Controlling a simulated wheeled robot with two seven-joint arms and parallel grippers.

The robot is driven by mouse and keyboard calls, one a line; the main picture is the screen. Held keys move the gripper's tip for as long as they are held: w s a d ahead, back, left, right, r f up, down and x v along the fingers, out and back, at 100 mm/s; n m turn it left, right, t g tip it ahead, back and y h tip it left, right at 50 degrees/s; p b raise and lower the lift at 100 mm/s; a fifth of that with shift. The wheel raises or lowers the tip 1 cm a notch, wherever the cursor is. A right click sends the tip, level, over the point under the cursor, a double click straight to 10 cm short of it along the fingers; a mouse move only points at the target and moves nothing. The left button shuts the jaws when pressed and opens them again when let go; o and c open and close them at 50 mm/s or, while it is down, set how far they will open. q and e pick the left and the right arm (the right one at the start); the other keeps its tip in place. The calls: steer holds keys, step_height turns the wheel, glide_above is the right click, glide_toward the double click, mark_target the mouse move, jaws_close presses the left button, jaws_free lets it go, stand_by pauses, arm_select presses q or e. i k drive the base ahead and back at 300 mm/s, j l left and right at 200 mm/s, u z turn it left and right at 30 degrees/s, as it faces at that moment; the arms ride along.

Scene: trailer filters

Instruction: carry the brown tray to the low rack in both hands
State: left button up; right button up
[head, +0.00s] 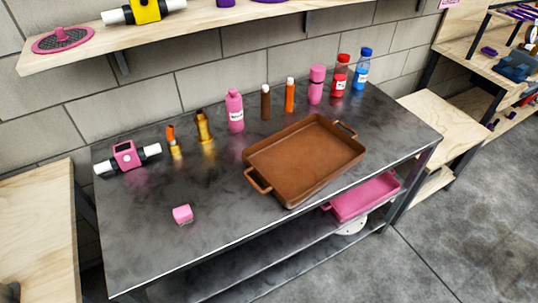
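The brown tray (305,160) is empty and rests on the dark metal tabletop, right of the middle. It lies at an angle, with one handle at its left end and one at its far right corner. Its near edge is close to the table's front edge. The low rack cannot be told for certain; a lower shelf (290,262) shows under the tabletop. Neither of my grippers shows in the head view.
Several bottles and tubes, such as the pink bottle (235,112), stand behind the tray. A pink cube (183,214) lies at the front left. A pink tray (362,197) sits below the tabletop. A wooden shelf (200,29) hangs above. Floor is clear at the lower right.

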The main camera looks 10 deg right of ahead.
mark_target(428, 122)
steer(key=l+u, duration=0.15)
steer(key=l, duration=0.2)
steer(key=k+l+u, duration=0.2)
steer(key=l, duration=0.2)
steer(key=l+u, duration=0.15)
steer(key=l, duration=0.2)
steer(key=k+l+u, duration=0.35)
steer(key=l, duration=0.3)
steer(key=k+l, duration=0.15)
steer(key=l, duration=0.15)
steer(key=k+l, duration=0.15)
steer(key=l, duration=0.15)
steer(key=k+l, duration=0.2)
steer(key=l, duration=0.15)
